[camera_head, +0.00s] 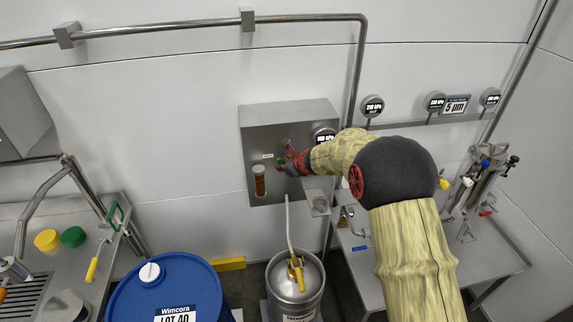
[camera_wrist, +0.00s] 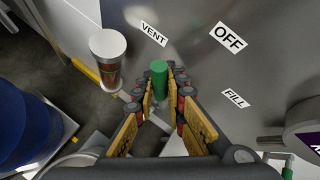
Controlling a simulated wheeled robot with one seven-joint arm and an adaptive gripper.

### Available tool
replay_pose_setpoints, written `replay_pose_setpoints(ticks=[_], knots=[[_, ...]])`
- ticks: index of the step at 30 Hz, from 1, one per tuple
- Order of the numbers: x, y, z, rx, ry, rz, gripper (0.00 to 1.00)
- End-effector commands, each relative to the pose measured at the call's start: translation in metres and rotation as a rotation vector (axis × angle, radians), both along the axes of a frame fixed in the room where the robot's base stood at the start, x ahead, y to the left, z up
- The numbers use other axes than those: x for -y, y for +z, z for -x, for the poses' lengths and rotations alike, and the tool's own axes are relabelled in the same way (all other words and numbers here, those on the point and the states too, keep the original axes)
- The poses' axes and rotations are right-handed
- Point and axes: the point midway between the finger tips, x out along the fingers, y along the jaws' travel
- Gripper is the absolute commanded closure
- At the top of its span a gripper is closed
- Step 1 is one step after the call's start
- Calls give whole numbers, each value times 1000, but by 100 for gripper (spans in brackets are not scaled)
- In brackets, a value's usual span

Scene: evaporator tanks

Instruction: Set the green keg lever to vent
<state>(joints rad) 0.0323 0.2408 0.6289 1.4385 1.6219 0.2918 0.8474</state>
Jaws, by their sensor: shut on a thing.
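The green keg lever (camera_wrist: 159,80) shows its green grip between my fingertips in the wrist view. My gripper (camera_wrist: 160,92) is shut on it, with yellow pads on both sides. The grip lies below the VENT label (camera_wrist: 153,33). The OFF label (camera_wrist: 230,37) is up and right, and the FILL label (camera_wrist: 234,98) is further right. The lever's pivot is hidden, so its exact setting cannot be told. In the head view my gripper (camera_head: 284,163) is at the front of the grey wall box (camera_head: 262,120), with a bit of green at its tip.
A sight glass with brown liquid (camera_head: 259,182) is left of my gripper; it also shows in the wrist view (camera_wrist: 109,60). A steel keg (camera_head: 296,287) with a hose stands below. A blue drum (camera_head: 165,285) is at lower left, a steel table (camera_head: 430,260) at right.

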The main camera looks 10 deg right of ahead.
Motion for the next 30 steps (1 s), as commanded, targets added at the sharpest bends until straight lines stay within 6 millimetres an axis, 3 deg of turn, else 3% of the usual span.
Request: replay_pose_setpoints(ticks=[15, 30], knots=[[-19, -11, 1, -3, 3, 344, 100], [-21, -16, 1, -3, 1, 411, 100]])
